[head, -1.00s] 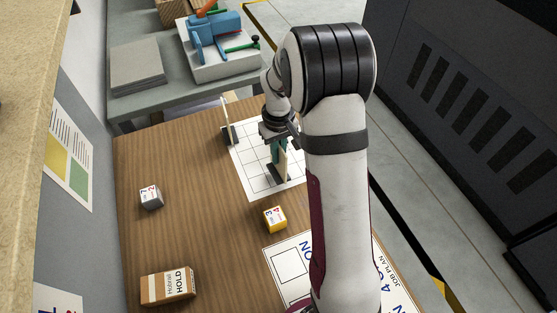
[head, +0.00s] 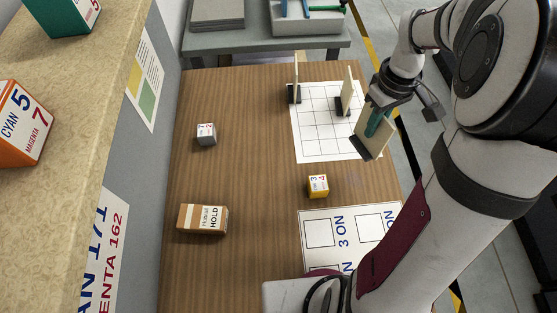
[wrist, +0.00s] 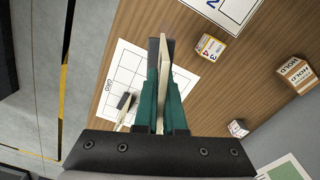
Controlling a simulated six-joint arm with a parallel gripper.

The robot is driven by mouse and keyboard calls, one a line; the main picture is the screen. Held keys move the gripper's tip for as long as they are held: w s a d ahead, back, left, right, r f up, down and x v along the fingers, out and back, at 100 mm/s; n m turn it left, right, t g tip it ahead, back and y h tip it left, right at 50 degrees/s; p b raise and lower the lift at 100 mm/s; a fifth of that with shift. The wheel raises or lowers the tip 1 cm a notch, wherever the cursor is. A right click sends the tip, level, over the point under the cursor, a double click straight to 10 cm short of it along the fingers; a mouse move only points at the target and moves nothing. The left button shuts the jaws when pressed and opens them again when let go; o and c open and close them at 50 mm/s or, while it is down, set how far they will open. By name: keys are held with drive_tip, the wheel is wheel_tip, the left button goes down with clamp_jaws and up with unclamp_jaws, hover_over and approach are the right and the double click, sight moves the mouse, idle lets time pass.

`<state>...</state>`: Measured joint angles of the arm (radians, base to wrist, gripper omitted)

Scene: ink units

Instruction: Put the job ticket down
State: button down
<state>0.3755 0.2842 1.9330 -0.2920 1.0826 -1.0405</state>
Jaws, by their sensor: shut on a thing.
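My gripper (head: 378,124) has teal fingers closed on the job ticket (head: 386,136), a cream upright card in a black foot. The ticket is over the right edge of the white grid sheet (head: 309,150), with its foot (head: 367,148) at the near end. I cannot tell whether the foot touches the sheet or hangs just above it. The wrist view shows the ticket (wrist: 166,60) between the fingers (wrist: 160,100), foot pointing away. Two similar cards, one at the back left (head: 297,72) and one at the middle back (head: 347,86), stand in black feet on the sheet.
A yellow cube (head: 318,186) is in front of the grid sheet, with a job plan sheet (head: 309,213) nearer. A grey cube (head: 206,134) and a brown HOLD box (head: 203,219) are on the left. The wood between them (head: 255,150) is clear.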

drive_tip(key=a+n, duration=1.4)
drive_tip(key=a, duration=0.1)
drive_tip(key=a+f, duration=0.7)
drive_tip(key=w+a+f, duration=0.1)
drive_tip(key=a+f, duration=0.2)
drive_tip(key=a, duration=0.1)
drive_tip(key=shift+a+f, duration=0.25)
drive_tip(key=shift+f, duration=0.35)
drive_tip(key=shift+f, duration=0.1)
drive_tip(key=c, duration=1)
unclamp_jaws()
